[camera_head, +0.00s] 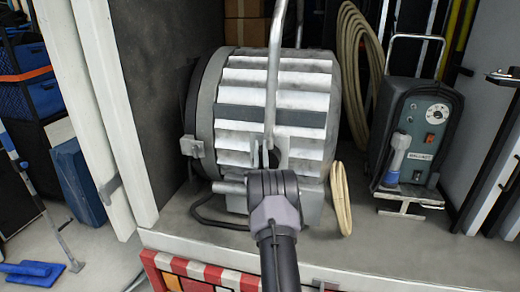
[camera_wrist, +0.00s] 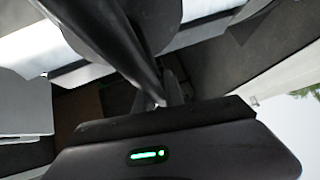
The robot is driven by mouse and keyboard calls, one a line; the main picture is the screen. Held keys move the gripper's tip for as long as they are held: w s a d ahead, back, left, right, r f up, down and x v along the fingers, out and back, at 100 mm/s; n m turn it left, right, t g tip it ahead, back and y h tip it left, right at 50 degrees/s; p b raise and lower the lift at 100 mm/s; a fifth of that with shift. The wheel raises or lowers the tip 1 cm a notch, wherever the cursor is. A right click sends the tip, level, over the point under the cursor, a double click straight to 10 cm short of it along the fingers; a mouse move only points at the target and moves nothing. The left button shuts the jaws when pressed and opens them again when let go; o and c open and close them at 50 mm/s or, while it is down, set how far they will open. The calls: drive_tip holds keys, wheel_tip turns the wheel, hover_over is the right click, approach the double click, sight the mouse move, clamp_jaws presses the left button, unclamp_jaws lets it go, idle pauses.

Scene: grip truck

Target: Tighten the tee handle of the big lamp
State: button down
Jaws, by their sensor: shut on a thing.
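The big lamp (camera_head: 275,95), a large drum with pale ribs, stands on the truck floor in the middle of the head view. Its grey yoke (camera_head: 275,60) rises in front of it. My gripper (camera_head: 262,182) is at the lower front of the lamp, largely hidden by my own wrist. A short light-grey bar, seemingly the tee handle (camera_head: 229,187), shows just left of it. In the wrist view my gripper (camera_wrist: 168,98) is shut close against the lamp's dark metal parts. The grip itself is dark and mostly hidden.
A charger-like unit (camera_head: 415,125) stands to the right, with a coiled cable (camera_head: 360,60) behind. A small beige coil (camera_head: 341,200) leans beside the lamp. A white door post (camera_head: 95,110) bounds the left. The red-white striped edge (camera_head: 200,272) runs along the front.

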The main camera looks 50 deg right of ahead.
drive_tip(key=shift+r, duration=0.1)
drive_tip(key=c, duration=1.4)
unclamp_jaws()
drive_tip(key=shift+c, duration=0.2)
drive_tip(key=b+v, duration=0.2)
drive_tip(key=v, duration=0.3)
drive_tip(key=b+v, duration=0.2)
drive_tip(key=v, duration=0.2)
drive_tip(key=shift+f, duration=0.6)
drive_tip(key=b, duration=1.6)
approach(261, 163)
drive_tip(key=s+a+f, duration=0.1)
drive_tip(key=s+a, duration=0.1)
drive_tip(key=shift+w, duration=0.15)
